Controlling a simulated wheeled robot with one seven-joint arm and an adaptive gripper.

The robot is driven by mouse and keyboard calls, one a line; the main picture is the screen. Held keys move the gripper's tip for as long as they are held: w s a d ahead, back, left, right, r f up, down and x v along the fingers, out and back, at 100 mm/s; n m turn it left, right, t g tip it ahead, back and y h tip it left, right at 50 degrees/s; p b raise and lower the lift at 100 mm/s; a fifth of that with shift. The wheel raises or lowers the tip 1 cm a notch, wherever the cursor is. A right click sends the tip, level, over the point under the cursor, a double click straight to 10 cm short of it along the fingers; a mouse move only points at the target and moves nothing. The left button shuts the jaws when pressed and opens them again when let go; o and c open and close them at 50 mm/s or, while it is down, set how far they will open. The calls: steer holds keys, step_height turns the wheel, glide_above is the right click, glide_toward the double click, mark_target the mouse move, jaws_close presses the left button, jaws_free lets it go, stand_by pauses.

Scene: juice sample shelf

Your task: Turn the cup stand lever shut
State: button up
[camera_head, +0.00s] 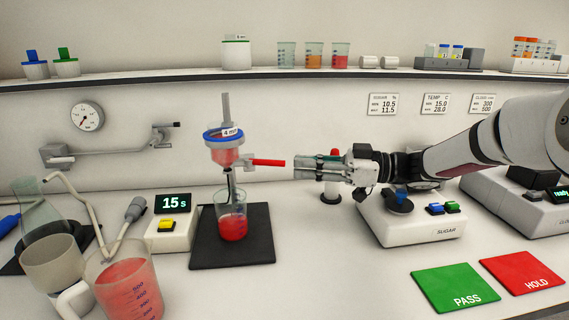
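The cup stand (225,96) stands left of centre on a black base plate (260,250). It holds a blue-rimmed cup (222,152) with red liquid, marked 4 mm. The red lever (268,162) sticks out level to the right from under the cup. A beaker (232,222) with red liquid stands on the plate below the cup outlet. My gripper (299,168) comes in from the right, with its fingertips just right of the lever's end. A small gap shows between them. The view does not show clearly how far the fingers are apart.
A timer reading 15 s (172,222) is left of the stand. The sugar meter (425,228) is below my arm. Green PASS (455,285) and red HOLD (522,272) mats lie front right.

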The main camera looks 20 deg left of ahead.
steer(key=shift+v, duration=2.6)
